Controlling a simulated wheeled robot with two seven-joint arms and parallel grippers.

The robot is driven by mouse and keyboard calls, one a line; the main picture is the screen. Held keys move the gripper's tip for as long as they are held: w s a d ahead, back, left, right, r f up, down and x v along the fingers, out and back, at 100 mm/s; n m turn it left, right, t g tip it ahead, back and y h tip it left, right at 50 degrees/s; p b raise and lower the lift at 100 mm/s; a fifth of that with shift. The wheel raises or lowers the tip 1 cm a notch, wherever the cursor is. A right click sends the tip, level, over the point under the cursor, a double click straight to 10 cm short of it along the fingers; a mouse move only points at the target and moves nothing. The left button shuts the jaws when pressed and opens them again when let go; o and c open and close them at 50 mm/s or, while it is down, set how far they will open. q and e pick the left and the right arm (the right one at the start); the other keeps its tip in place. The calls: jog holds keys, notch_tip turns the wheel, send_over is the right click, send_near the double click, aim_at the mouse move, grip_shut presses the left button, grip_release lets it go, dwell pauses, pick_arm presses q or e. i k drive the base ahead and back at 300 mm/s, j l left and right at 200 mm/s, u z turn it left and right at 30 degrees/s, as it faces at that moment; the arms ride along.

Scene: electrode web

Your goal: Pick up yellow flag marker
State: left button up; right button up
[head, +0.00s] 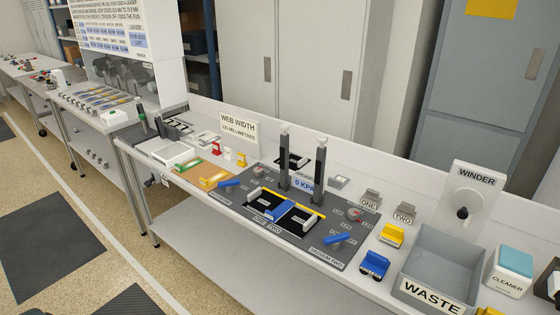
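Several small coloured pieces stand in front of the WEB WIDTH sign. Among them are a small yellow piece (241,160), a red piece (216,148) and a white-and-yellow piece (228,155). They are too small for me to tell which is the yellow flag marker. A larger yellow block-like piece (391,236) sits further right on the bench, behind a blue one (374,265). Neither of my grippers shows in the head view.
The long white bench carries a dark plate (262,182) with two upright dark posts and blue handles. A grey WASTE bin (440,250), a CLEANER box (510,271) and a WINDER unit (473,196) stand at the right. Grey cabinets (300,60) stand behind. Floor at left is open.

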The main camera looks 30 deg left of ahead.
aim_at(242, 162)
jog(key=j+z, duration=0.5)
jog(key=z, duration=0.2)
jog(key=j+z, duration=0.35)
jog(key=k+j+z, duration=0.2)
jog(key=j, duration=0.25)
jog(key=k+j+z, duration=0.15)
jog(key=j, duration=0.3)
jog(key=k+j+z, duration=0.2)
jog(key=j, duration=0.2)
jog(key=k+j+z, duration=0.2)
jog(key=j, duration=0.15)
jog(key=k+j, duration=0.3)
jog(key=j, duration=0.2)
jog(key=k+j, duration=0.35)
jog(key=j, duration=0.2)
jog(key=k+j, duration=0.3)
jog(key=j, duration=0.2)
jog(key=k+j+z, duration=0.1)
jog(key=k+j, duration=0.25)
jog(key=j, duration=0.15)
